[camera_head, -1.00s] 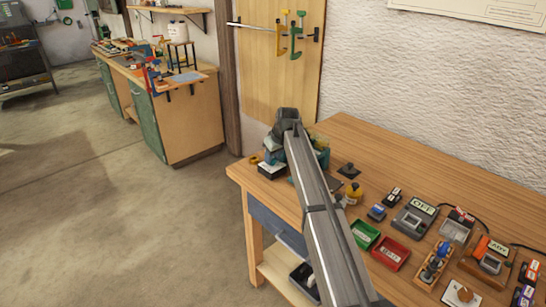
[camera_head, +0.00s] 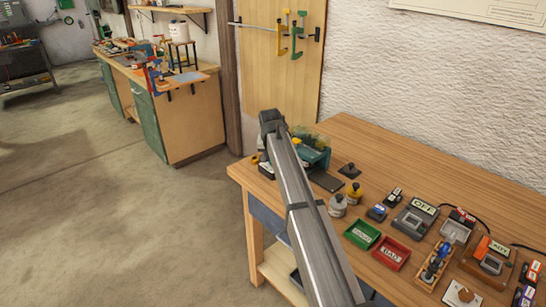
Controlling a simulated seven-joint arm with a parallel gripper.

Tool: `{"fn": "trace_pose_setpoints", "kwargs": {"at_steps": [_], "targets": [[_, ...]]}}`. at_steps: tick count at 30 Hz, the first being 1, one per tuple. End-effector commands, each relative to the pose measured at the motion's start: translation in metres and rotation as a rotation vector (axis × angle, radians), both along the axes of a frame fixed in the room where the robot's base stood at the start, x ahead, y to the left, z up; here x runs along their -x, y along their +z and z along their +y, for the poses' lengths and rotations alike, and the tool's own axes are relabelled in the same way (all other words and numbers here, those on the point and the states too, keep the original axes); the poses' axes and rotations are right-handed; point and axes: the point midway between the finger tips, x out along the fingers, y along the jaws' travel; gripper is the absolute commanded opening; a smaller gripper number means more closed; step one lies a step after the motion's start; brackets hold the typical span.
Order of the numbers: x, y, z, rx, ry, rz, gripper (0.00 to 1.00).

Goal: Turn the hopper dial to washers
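A teal machine (camera_head: 318,159) with greenish, clear-looking tops stands at the left back of the bench, partly hidden behind my arm. It may be the hopper, but I cannot be sure. No dial with a washers mark can be made out. My arm crosses the view from the bottom to a dark joint in front of the bench's left end. My gripper is not visible; it is out of sight beyond that joint.
On the wooden bench (camera_head: 440,170) are a dark pad (camera_head: 327,181), a grey bottle (camera_head: 338,206), a yellow bottle (camera_head: 354,194), a green tray (camera_head: 362,235) and a red tray (camera_head: 391,253). Labelled grey devices (camera_head: 414,217) crowd the right. The back middle is bare.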

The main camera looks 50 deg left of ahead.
Motion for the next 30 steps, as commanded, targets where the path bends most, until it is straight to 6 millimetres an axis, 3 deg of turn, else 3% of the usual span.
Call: {"fn": "trace_pose_setpoints", "kwargs": {"at_steps": [9, 24, 25, 30], "targets": [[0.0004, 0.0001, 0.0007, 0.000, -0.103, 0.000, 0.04], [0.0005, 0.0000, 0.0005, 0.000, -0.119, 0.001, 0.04], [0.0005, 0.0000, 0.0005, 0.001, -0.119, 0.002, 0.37], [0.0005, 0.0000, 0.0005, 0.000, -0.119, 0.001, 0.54]]}}
